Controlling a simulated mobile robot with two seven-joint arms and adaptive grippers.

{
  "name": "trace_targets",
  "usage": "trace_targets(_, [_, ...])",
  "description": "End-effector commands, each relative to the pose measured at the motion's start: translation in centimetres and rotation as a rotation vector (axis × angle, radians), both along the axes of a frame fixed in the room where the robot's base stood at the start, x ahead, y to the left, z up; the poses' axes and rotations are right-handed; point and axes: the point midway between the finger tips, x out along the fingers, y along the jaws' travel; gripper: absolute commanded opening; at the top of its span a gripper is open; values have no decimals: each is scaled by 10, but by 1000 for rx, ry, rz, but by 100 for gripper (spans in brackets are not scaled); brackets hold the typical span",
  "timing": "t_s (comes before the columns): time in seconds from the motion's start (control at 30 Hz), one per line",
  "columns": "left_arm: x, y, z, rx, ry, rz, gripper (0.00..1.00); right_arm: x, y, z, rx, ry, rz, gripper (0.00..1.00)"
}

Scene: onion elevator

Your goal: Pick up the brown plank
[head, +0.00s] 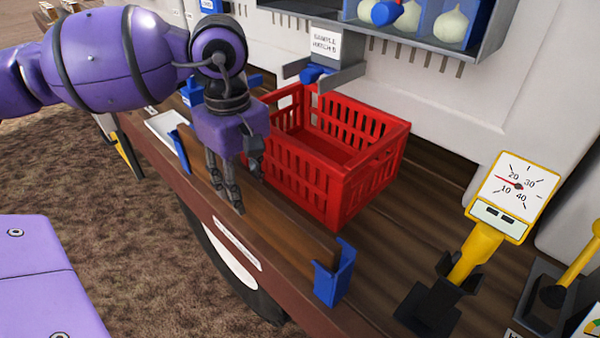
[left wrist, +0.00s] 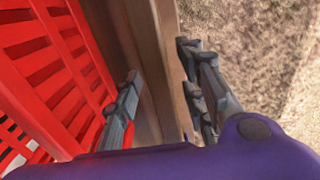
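The brown plank (head: 295,230) stands on its long edge near the front edge of the wooden deck. It runs between two blue holders, the near one (head: 335,275) and the far one (head: 182,150). My left gripper (head: 246,192) points down over the plank's middle, beside the red crate. In the left wrist view its fingers (left wrist: 160,72) are apart, one on each side of the plank (left wrist: 153,55). I cannot tell whether either finger touches it. The gripper hides part of the plank in the head view. My right gripper is not in view.
The red crate (head: 318,185) stands empty just behind the plank, close to the left gripper. A yellow dial gauge (head: 512,195) stands at the right. A shelf (head: 420,42) with white onions hangs on the back wall. Dry ground lies beyond the front edge.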

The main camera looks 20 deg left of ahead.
Motion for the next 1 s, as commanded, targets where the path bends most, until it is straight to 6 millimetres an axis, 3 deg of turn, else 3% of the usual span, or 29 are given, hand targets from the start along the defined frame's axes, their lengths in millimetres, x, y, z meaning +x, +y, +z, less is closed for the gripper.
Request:
trace_targets(0.3, [-2, 2, -43, -2, 3, 2, 38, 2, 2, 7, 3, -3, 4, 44])
trace_targets(0.57, [-1, 3, -46, -2, 2, 2, 38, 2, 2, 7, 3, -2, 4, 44])
trace_targets(0.87, [-1, 3, -46, -2, 2, 3, 0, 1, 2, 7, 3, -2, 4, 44])
trace_targets(1.0, [-1, 3, -46, -2, 2, 3, 0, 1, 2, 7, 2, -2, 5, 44])
